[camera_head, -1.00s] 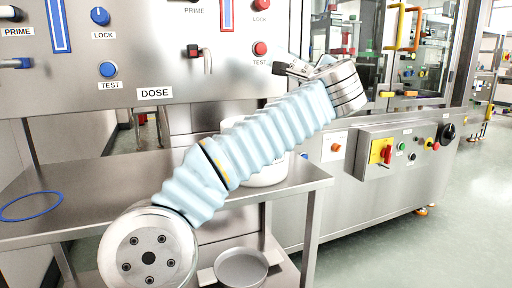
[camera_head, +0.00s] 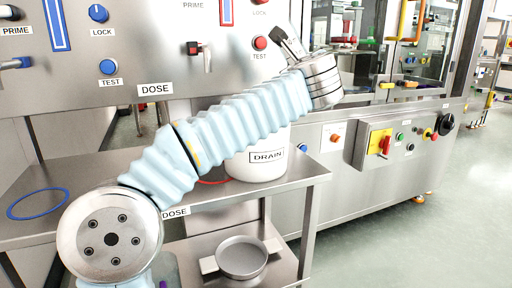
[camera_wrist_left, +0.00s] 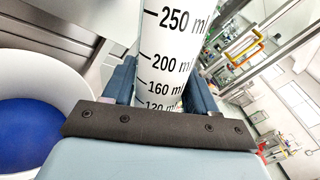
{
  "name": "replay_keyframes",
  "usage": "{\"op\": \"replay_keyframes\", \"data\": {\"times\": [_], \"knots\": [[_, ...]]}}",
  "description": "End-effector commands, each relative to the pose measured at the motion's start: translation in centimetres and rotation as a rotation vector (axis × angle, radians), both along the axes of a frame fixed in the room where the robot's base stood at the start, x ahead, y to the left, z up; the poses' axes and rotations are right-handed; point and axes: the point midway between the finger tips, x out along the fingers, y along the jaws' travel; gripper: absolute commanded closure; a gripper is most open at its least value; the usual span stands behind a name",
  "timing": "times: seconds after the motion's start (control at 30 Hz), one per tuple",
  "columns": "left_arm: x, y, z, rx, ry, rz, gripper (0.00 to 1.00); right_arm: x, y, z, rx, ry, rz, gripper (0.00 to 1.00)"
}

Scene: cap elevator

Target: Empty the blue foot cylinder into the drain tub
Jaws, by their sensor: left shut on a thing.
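The measuring cylinder (camera_wrist_left: 170,50) shows in the left wrist view as a white tube with black marks from about 120 to 250 ml. My left gripper (camera_wrist_left: 155,95) is shut on it. Its foot is hidden, and I cannot tell its fill. In the head view my left gripper (camera_head: 290,45) is at the upper middle, above and right of the drain tub, with the cylinder hidden. The white drain tub (camera_head: 258,168), labelled DRAIN, stands on the steel table partly behind my arm. A white round tub (camera_wrist_left: 85,70) with a blue inside is at the left wrist view's left. My right gripper is not seen.
A steel panel (camera_head: 120,50) with knobs, taps and a DOSE label stands behind. A blue ring (camera_head: 38,203) marks the table's left side, and a red ring partly shows by the tub. A round pan (camera_head: 241,258) is on the lower shelf. A control box (camera_head: 385,145) is at right.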

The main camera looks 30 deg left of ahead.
Motion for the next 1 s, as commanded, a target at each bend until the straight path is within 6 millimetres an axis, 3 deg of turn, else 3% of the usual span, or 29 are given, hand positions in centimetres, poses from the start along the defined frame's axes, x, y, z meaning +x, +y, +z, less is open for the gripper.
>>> {"op": "replay_keyframes", "data": {"times": [0.23,0.5,0.8,1.0], "knots": [[-1.2,2.6,0.2,0.260,0.110,0.002,0.82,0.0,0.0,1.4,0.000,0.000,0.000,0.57],[-1.2,2.8,-0.1,0.284,0.120,0.001,0.82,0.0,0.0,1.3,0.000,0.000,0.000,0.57],[-2.2,5.0,-0.8,0.485,0.208,0.003,0.82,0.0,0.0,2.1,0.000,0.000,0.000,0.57],[-2.2,5.0,-0.9,0.493,0.210,0.002,0.82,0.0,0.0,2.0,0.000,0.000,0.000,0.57]]}}
